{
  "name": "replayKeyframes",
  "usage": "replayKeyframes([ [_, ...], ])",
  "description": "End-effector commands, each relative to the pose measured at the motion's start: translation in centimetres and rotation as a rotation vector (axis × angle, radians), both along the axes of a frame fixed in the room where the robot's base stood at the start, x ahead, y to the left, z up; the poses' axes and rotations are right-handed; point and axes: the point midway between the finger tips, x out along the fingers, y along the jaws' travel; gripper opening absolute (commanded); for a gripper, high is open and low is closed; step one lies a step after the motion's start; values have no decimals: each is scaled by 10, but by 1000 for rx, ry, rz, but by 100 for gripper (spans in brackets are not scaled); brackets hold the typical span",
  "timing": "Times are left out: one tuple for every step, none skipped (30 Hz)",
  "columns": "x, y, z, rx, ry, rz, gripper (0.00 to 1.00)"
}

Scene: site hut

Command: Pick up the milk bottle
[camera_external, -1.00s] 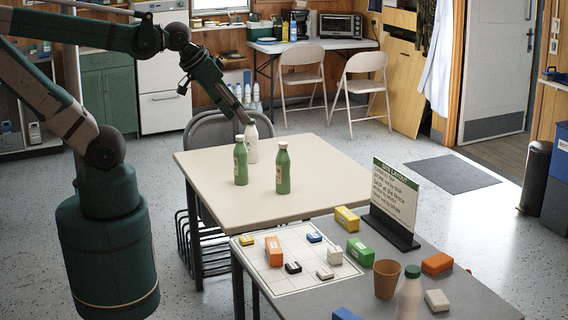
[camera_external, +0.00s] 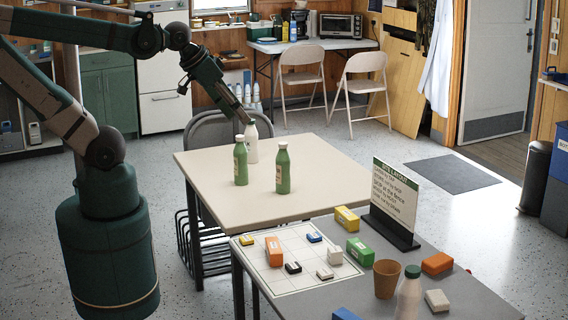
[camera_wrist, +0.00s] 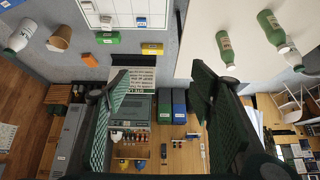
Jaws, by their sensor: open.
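Two white bottles could be the milk bottle. One white bottle (camera_external: 252,148) stands upright on the cream table, behind the left green bottle (camera_external: 240,165). The other white bottle (camera_external: 408,298) has a teal cap and stands at the front of the grey table, cut off by the picture's lower edge. It also shows at the upper left of the wrist view (camera_wrist: 20,36). My gripper (camera_external: 240,116) is above the cream table's far left, its tip close to the first white bottle in the picture. In the wrist view my gripper (camera_wrist: 158,90) is open, with nothing between its fingers.
A second green bottle (camera_external: 282,170) stands on the cream table (camera_external: 325,175). The grey table (camera_external: 470,305) holds a sign (camera_external: 394,196), a brown cup (camera_external: 386,279), a white grid sheet (camera_external: 300,283) and several coloured blocks. The cream table's right side is clear.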

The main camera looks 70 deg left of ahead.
Motion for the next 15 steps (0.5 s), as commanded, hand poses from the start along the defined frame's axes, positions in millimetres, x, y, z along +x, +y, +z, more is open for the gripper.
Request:
replayKeyframes([
  [1,1,1,-2,2,5,54],
  [3,2,2,-2,3,8,54],
  [4,3,3,-5,5,15,54],
  [6,4,4,-7,7,20,54],
  [8,6,5,-9,9,26,54],
  [11,8,7,-12,13,36,54],
  [14,9,8,-15,16,43,54],
  [17,11,10,-19,20,53,54],
  [21,14,12,-24,25,66,54],
  [24,17,14,-28,30,78,54],
  [28,20,15,-32,34,89,54],
  [33,23,18,-38,40,106,54],
  [37,26,19,-43,45,119,54],
  [41,29,21,-48,49,132,54],
  [46,33,24,-54,56,149,54],
])
